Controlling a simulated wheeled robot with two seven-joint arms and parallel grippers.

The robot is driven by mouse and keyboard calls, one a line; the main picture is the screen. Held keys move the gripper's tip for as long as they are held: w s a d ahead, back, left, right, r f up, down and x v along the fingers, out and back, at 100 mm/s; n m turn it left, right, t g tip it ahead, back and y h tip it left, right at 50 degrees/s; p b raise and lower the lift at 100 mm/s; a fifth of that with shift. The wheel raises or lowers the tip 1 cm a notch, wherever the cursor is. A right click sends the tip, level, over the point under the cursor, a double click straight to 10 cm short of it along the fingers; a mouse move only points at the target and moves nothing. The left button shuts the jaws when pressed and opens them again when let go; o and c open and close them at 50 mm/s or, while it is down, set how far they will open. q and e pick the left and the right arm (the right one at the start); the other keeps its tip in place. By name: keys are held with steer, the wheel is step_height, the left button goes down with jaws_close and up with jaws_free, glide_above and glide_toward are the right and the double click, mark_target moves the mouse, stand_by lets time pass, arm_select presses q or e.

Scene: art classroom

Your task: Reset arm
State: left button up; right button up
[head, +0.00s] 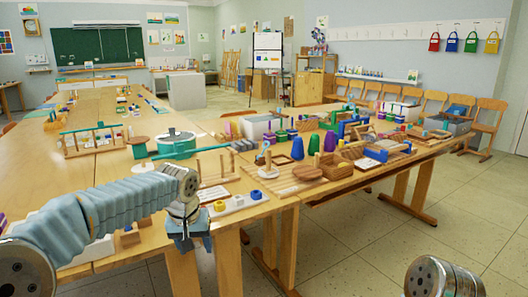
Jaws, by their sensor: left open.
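My left arm (110,212) comes in from the left, and its wrist hangs down at the front edge of the near table. My left gripper (186,243) points downward there, open, with nothing visible in it. My right arm shows only as a rounded dark and silver link (440,278) at the bottom right. My right gripper is out of view.
Another table (345,180) at the right holds many toys. The tiled floor (375,245) at the right front is clear.

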arm_select(q)
steer(key=s+d+f+g+h, duration=0.1)
steer(key=s+d+f, duration=0.1)
steer(key=f, duration=0.7)
steer(key=s+d+f+m+h, duration=0.1)
steer(key=s+d+f, duration=0.1)
steer(key=f, duration=0.6)
steer(key=s+d+f+g+h, duration=0.1)
steer(key=s+d+f, duration=0.15)
steer(key=f, duration=0.65)
steer(key=s+f, duration=0.7)
steer(key=s, duration=0.3)
steer(key=s+f+n+h, duration=0.1)
steer(key=s+f, duration=0.6)
steer(key=s, duration=0.3)
steer(key=shift+f+n, duration=0.15)
steer(key=shift+n, duration=0.15)
